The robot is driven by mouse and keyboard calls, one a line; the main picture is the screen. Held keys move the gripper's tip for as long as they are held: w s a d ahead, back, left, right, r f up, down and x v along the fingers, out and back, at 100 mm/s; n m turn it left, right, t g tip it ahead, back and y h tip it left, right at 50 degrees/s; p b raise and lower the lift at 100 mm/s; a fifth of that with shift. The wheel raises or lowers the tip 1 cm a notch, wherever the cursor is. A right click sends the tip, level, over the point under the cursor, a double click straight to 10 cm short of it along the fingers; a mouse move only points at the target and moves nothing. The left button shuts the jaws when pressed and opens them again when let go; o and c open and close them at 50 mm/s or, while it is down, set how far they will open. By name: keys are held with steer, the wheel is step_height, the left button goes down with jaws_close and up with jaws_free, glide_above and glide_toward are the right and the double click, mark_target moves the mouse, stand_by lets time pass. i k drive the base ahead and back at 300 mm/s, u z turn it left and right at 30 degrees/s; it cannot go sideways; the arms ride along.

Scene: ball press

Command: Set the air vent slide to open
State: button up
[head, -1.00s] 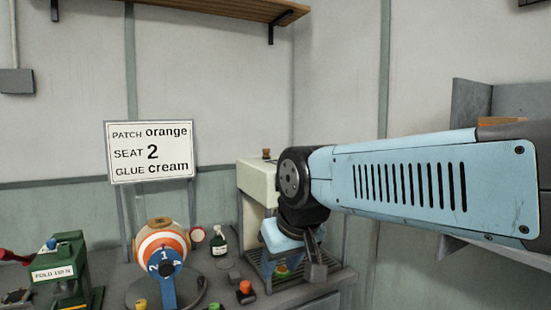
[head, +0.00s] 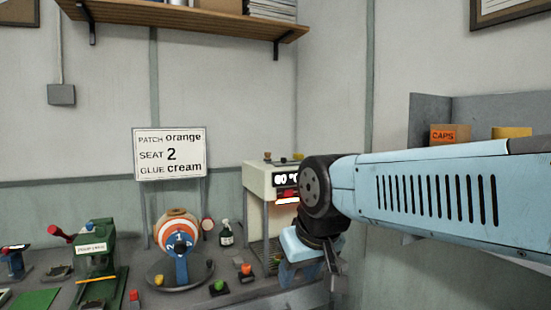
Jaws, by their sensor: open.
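A cream oven-like box (head: 259,184) stands at the back right of the bench, with a lit temperature display (head: 287,180) on its front. I cannot tell which part is the air vent slide. My gripper (head: 310,279) is open and points down in front of the box's lower right side, apparently empty. My arm's wrist hides the right part of the box's front.
A striped ball (head: 177,224) sits in a round stand, with a green bottle (head: 226,234) near it. A green press (head: 95,250) stands to the left. A sign (head: 170,153) rises behind. A grey shelf unit (head: 425,120) stands at right, behind my arm.

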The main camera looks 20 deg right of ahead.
mark_target(284, 160)
steer(key=z, duration=0.35)
steer(key=i, duration=1.35)
steer(key=z, duration=0.2)
